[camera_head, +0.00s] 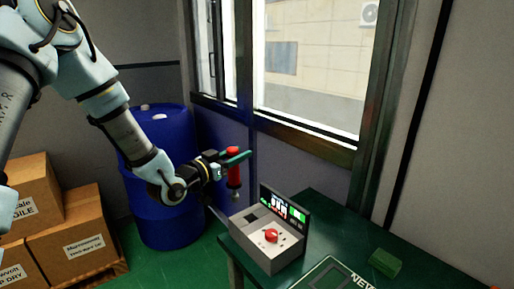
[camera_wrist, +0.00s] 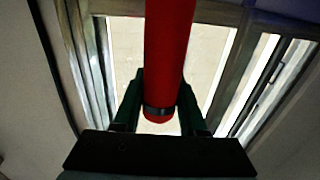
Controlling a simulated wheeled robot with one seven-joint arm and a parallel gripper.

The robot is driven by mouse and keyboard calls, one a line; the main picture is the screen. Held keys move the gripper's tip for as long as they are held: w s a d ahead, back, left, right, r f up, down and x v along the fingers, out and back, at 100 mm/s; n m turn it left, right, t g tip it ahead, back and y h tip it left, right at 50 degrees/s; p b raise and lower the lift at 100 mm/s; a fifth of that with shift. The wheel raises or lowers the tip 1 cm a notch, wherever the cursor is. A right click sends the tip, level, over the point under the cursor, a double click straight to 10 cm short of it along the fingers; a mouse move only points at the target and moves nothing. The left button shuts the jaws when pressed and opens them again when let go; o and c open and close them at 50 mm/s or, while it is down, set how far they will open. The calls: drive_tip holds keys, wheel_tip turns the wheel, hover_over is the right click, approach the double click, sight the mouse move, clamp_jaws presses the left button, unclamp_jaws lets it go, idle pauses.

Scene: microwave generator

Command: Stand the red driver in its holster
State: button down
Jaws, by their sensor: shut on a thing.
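The red driver (camera_head: 234,173) is held upright by my gripper (camera_head: 236,160) in the head view, in the air near the left end of the green table. Its red body also shows between the fingers in the wrist view (camera_wrist: 168,60). My gripper (camera_wrist: 160,105) is shut on it. The driver's lower end hangs above and to the left of the grey box. I cannot pick out the holster for certain; a dark square opening (camera_head: 252,217) shows in the top of the box.
The grey box (camera_head: 262,247) has a red knob (camera_head: 271,235) and an upright lit display (camera_head: 284,209) at its back. A green block (camera_head: 384,263) and a flat green panel (camera_head: 333,276) lie to the right on the table (camera_head: 325,212). A blue barrel (camera_head: 160,222) and cartons (camera_head: 75,237) stand left. The window is behind.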

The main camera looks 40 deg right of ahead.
drive_tip(key=s+d+r+m+g, duration=0.2)
drive_tip(key=s+d+g, duration=0.1)
drive_tip(key=s, duration=0.2)
wheel_tip(320, 180, down, 6)
drive_tip(key=b, duration=0.3)
drive_tip(key=shift+a+r, duration=0.1)
drive_tip(key=shift+r, duration=0.1)
drive_tip(key=shift+a+f+b, duration=0.2)
drive_tip(key=shift+a+b, duration=0.1)
drive_tip(key=shift+b, duration=0.1)
idle(0.6)
drive_tip(key=shift+f, duration=0.15)
drive_tip(key=shift+f+b, duration=2.35)
drive_tip(key=shift+f, duration=0.05)
drive_tip(key=shift+f+b, duration=0.7)
drive_tip(key=shift+b, duration=0.15)
drive_tip(key=shift+c, duration=1.9)
unclamp_jaws()
drive_tip(key=shift+t, duration=0.3)
drive_tip(key=shift+f, duration=0.1)
